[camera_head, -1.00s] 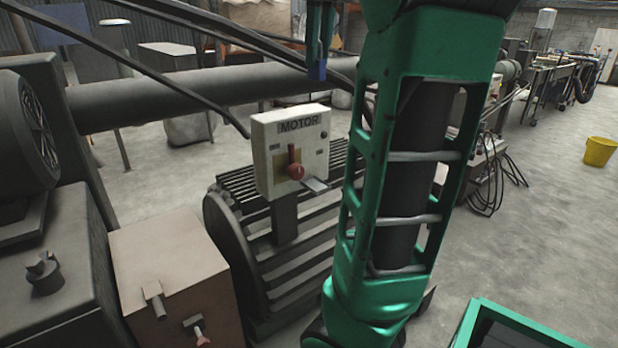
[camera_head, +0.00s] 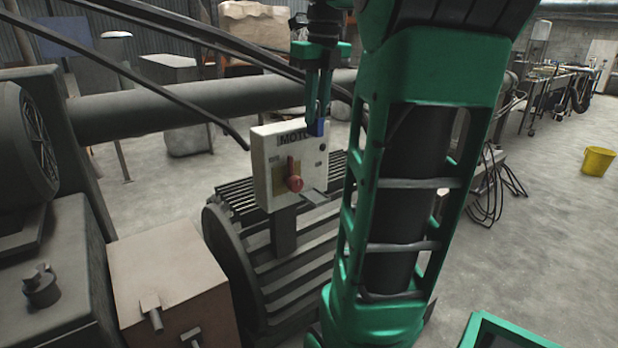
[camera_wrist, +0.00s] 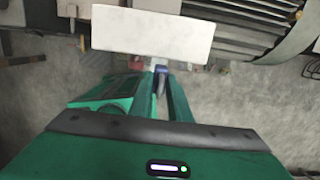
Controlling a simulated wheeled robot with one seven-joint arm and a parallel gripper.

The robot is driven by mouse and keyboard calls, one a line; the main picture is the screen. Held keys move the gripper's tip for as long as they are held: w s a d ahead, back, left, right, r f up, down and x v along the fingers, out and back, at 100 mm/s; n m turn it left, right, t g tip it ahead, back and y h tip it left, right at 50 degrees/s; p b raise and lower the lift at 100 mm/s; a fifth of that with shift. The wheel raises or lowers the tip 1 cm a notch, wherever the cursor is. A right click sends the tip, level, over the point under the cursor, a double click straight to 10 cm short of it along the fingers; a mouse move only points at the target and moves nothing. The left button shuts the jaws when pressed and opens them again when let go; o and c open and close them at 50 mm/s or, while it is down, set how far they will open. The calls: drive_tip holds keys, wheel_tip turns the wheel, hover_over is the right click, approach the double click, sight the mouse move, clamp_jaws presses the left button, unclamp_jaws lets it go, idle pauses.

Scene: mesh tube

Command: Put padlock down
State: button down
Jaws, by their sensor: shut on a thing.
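My gripper (camera_head: 318,110) points down and is shut on the padlock (camera_head: 316,128), a small blue body at the fingertips. In the head view the padlock overlaps the upper right corner of the white MOTOR box (camera_head: 262,190). Contact with the box cannot be told. In the wrist view the blue padlock (camera_wrist: 161,69) shows between the tips of my gripper (camera_wrist: 160,76), by the edge of the white box (camera_wrist: 150,35). The padlock's shackle cannot be made out.
A red rotary switch (camera_head: 294,183) is on the box front, and a small grey metal plate (camera_head: 314,197) juts out low at its right. The ribbed motor (camera_head: 295,250) lies below. A beige box (camera_head: 170,275) stands left. Open floor (camera_head: 540,225) lies right.

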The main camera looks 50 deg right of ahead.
wheel_tip(320, 180, down, 17)
drive_tip(key=shift+r, duration=0.1)
idle(0.5)
drive_tip(key=c, duration=1.7)
unclamp_jaws()
drive_tip(key=shift+o, duration=0.2)
